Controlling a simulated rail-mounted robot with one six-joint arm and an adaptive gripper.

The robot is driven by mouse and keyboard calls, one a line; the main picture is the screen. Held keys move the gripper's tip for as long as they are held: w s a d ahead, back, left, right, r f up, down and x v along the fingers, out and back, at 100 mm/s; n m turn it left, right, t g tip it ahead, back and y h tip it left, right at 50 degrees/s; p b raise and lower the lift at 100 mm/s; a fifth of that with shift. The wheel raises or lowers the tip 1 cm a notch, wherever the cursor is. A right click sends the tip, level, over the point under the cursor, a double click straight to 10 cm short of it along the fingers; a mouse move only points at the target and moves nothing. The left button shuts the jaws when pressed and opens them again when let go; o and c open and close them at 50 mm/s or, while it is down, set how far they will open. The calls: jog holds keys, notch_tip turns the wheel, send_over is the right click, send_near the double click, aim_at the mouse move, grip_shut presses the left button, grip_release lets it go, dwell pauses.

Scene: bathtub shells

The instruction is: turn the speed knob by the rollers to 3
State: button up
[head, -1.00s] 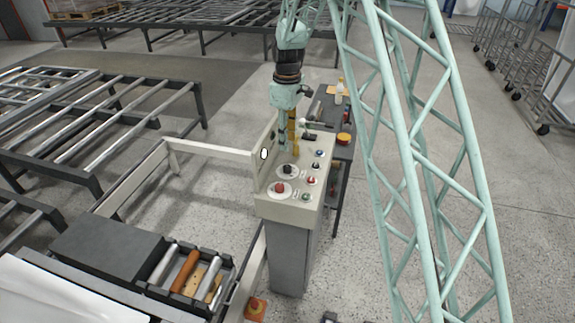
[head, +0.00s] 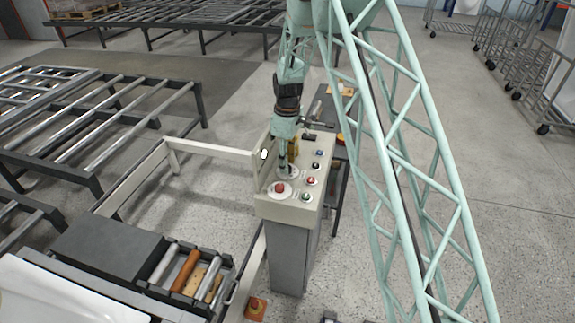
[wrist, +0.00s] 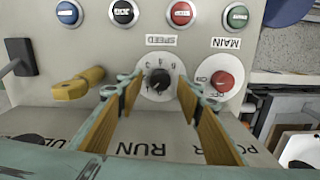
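The speed knob (wrist: 159,79) is a small black knob on a round white dial marked SPEED, upside down in the wrist view. Its setting is too small to read surely. In the head view the dial (head: 292,172) is partly hidden by my gripper (head: 285,165). In the wrist view my gripper (wrist: 158,88) is open and empty, one yellow-padded finger on each side of the dial. The knob shows between the fingertips; I cannot tell whether they touch anything. Several rollers (head: 187,271) lie in a dark frame at the lower left.
The panel also bears a red MAIN knob (wrist: 223,80), a yellow lever (wrist: 78,84), a black switch (wrist: 18,58) and a row of coloured buttons (wrist: 181,13). A raised white plate (head: 262,165) edges the panel's left. A dark bench (head: 339,150) stands behind.

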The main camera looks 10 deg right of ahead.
jog(key=shift+f, duration=0.55)
jog(key=shift+c, duration=0.5)
jog(key=c, duration=0.8)
